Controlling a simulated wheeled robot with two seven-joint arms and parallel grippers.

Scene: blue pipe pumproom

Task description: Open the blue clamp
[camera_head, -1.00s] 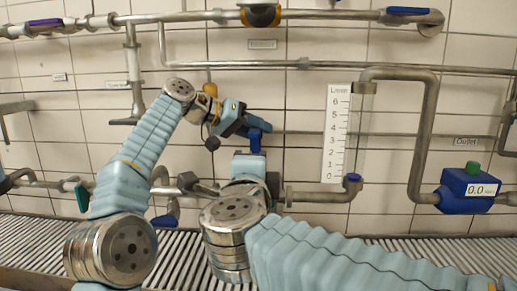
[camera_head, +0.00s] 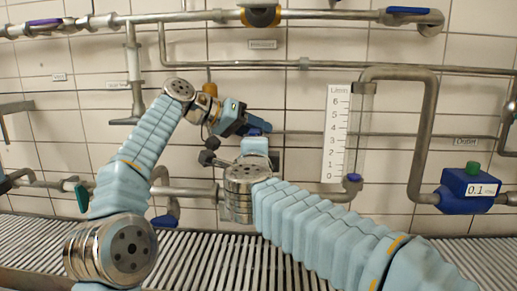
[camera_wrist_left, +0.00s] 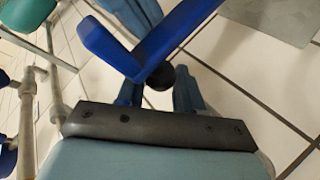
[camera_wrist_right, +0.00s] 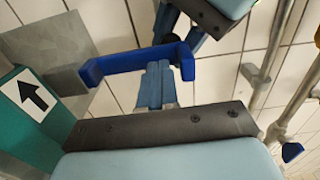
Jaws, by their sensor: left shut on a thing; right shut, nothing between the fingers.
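The blue clamp's handle (camera_head: 259,124) shows partly in the head view behind my left gripper (camera_head: 246,125). In the left wrist view it is a bent blue lever (camera_wrist_left: 150,45) across the fingers. My left gripper is shut on this handle; the exact contact is partly hidden.
A blue flow meter (camera_head: 466,190) reading 0.1 is at the right. A litre scale (camera_head: 337,130) with a clear tube stands right of my grippers. Grey pipes (camera_head: 423,140) run along the tiled wall. A teal block (camera_wrist_right: 28,110) is left of the right gripper.

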